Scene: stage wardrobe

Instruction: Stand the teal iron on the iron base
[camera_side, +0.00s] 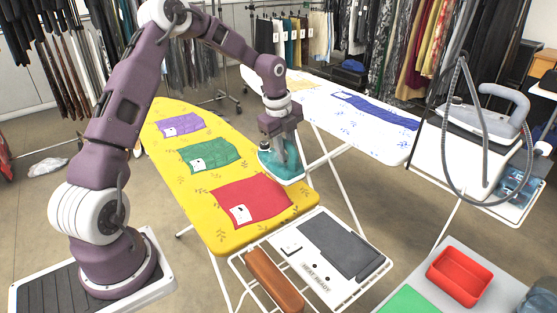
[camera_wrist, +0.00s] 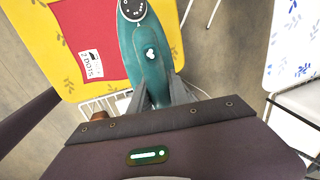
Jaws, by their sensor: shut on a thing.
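The teal iron (camera_side: 278,167) is at the right edge of the yellow ironing board in the side view. My gripper (camera_side: 284,146) is shut on its handle from above. In the wrist view the iron (camera_wrist: 143,50) lies between my fingers (camera_wrist: 157,90), its round dial end towards the top. It overlaps the board's edge there; I cannot tell whether it touches the board. The iron base (camera_side: 340,248), a dark grey pad on a white plate marked "HEAT READY", is on the white wire rack at the board's near end. No iron stands on it.
The yellow board (camera_side: 200,222) carries purple (camera_side: 181,125), green (camera_side: 208,155) and red (camera_side: 250,200) cloths. A brown block (camera_side: 273,279) lies beside the base. A white board (camera_side: 385,138) stands behind; a grey iron (camera_side: 470,120) and a red bin (camera_side: 459,277) are right.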

